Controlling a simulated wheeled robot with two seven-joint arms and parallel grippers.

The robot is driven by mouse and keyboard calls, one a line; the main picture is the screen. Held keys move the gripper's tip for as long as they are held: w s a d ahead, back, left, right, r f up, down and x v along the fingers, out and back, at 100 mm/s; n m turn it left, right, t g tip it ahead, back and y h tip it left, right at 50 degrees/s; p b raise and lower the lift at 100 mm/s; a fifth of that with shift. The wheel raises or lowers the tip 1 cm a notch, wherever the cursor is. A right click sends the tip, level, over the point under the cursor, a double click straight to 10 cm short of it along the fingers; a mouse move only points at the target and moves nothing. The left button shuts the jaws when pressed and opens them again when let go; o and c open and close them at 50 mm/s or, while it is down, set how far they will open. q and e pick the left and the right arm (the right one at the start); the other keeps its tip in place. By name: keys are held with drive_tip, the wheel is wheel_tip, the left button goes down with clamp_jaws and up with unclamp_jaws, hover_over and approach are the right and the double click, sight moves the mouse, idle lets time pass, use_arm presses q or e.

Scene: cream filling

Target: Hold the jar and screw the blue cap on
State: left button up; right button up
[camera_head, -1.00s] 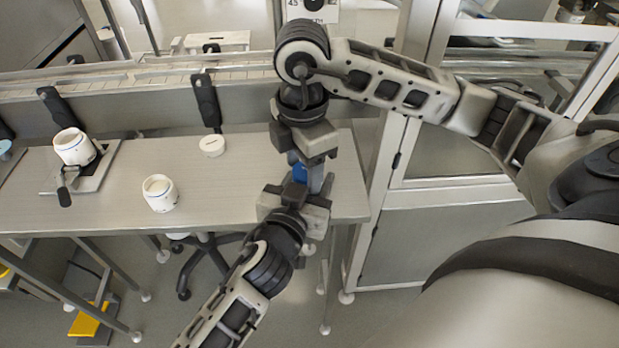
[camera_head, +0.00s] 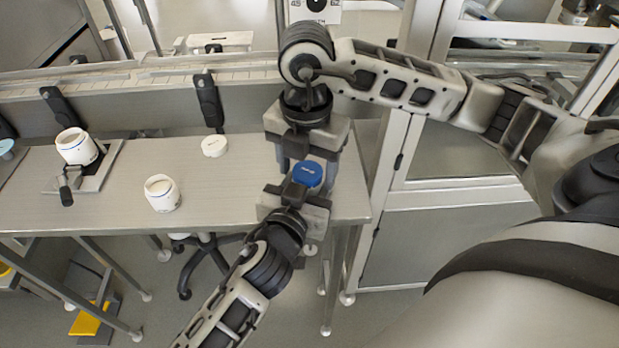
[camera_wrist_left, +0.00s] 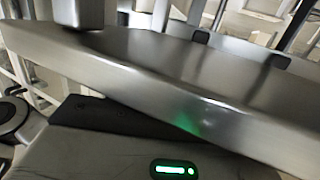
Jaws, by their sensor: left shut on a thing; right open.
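The blue cap (camera_head: 307,174) shows its round top between my two grippers, near the right end of the table. My left gripper (camera_head: 296,191) is shut around what is under the cap, which looks like the jar; its body is mostly hidden by the fingers. Whether the cap is seated or threaded cannot be told. My right gripper (camera_head: 307,157) is open, pointing down, just behind and above the cap, with no cap held in it. In the left wrist view neither the jar nor the cap can be made out.
A metal table (camera_head: 110,205) lies below. A white open jar (camera_head: 162,195) and a white lid (camera_head: 214,146) stand on it. Another white jar (camera_head: 76,147) sits in a clamp fixture (camera_head: 104,172) at left. A metal-framed cabinet (camera_head: 425,240) stands at right.

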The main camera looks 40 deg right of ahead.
use_arm(q)
drive_tip(key=shift+s+f, duration=0.1)
drive_tip(key=shift+f, duration=0.05)
use_arm(e)
drive_tip(key=n, duration=0.5)
drive_tip(key=shift+s+d+n, duration=0.1)
drive_tip(key=shift+n, duration=0.3)
drive_tip(key=c, duration=1.2)
drive_tip(key=shift+o, duration=0.2)
drive_tip(key=m, duration=0.5)
drive_tip(key=shift+m, duration=0.4)
drive_tip(key=m, duration=0.2)
drive_tip(key=shift+w+a+m, duration=0.2)
drive_tip(key=shift+a+m, duration=0.05)
drive_tip(key=shift+m, duration=0.05)
drive_tip(key=m, duration=0.3)
drive_tip(key=shift+w, duration=0.15)
